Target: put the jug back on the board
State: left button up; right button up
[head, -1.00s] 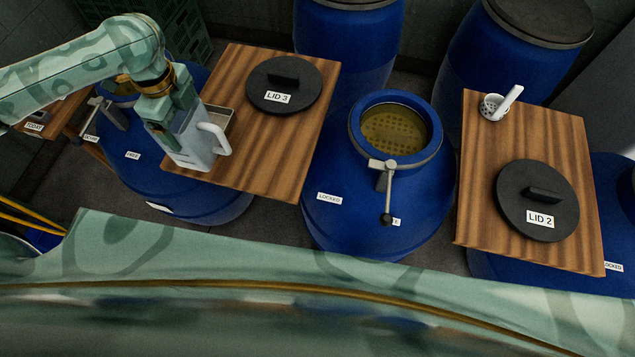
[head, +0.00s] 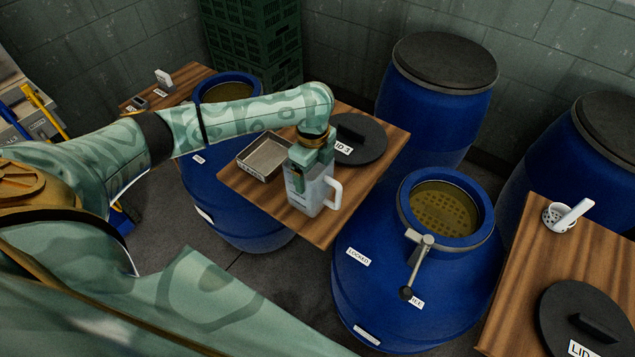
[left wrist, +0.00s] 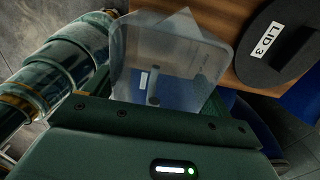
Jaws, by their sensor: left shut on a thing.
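The jug (head: 306,192) is a grey, see-through vessel with a white handle on its right side. It is upright over the front part of the wooden board (head: 352,200). I cannot tell whether its base touches the wood. My left gripper (head: 311,163) is shut on the jug from above, and hides part of its rim. In the left wrist view the clear jug (left wrist: 165,55) fills the space ahead of the gripper, with the board (left wrist: 222,14) beyond it. My right gripper is not in view.
A shallow metal tray (head: 264,157) lies on the board left of the jug, and the black LID 3 (head: 362,142) lies behind it. An open blue barrel (head: 400,270) with a clamp handle (head: 416,262) stands right. Another board (head: 530,260) holds a white strainer (head: 566,215).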

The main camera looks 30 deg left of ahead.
pick_arm(q)
jog(key=f, duration=0.2)
jog(key=w+f+b, duration=0.1)
jog(key=f, duration=0.1)
jog(key=shift+d+f, duration=0.15)
jog(key=o, duration=1.9)
notch_tip(320, 180, up, 12)
jog(key=p, duration=0.3)
jog(key=shift+p, duration=0.4)
